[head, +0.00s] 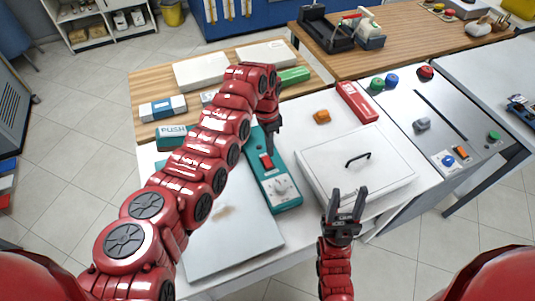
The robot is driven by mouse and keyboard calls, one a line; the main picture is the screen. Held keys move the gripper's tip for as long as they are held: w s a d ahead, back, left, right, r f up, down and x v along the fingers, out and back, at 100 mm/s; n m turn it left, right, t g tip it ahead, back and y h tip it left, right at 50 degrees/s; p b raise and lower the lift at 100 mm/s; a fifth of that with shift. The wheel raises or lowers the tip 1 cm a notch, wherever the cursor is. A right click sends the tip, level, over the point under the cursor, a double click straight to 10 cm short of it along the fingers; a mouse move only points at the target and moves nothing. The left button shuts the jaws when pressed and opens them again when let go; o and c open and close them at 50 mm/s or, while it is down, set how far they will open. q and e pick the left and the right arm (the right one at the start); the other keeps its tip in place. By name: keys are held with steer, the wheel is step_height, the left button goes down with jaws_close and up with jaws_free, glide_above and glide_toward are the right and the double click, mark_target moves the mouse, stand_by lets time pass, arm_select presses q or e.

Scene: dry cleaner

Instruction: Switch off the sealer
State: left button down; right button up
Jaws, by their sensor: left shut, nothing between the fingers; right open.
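The device that looks like the sealer (290,205) is a long teal unit with a pale control panel, lying on the white table. A red switch (266,162) sits on its panel, with a dial (280,187) nearer to me. My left gripper (270,150) is shut and empty, pointing down just above the red switch. I cannot tell if it touches the switch, or which way the switch is set. Part of the sealer's far end is hidden by my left arm. My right gripper (346,197) is open and empty, in front of the white lidded box.
The white box (330,160) with a black handle stands right of the sealer. A grey plate (225,240) lies to its left. An orange block (322,117) and a red device (357,102) lie behind. A grey control panel (400,115) with coloured buttons is at the right.

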arm_select(q)
step_height(320, 180, up, 7)
steer(key=d+b, duration=0.1)
steer(key=shift+s, duration=0.45)
steer(key=shift+s, duration=0.1)
stand_by(0.4)
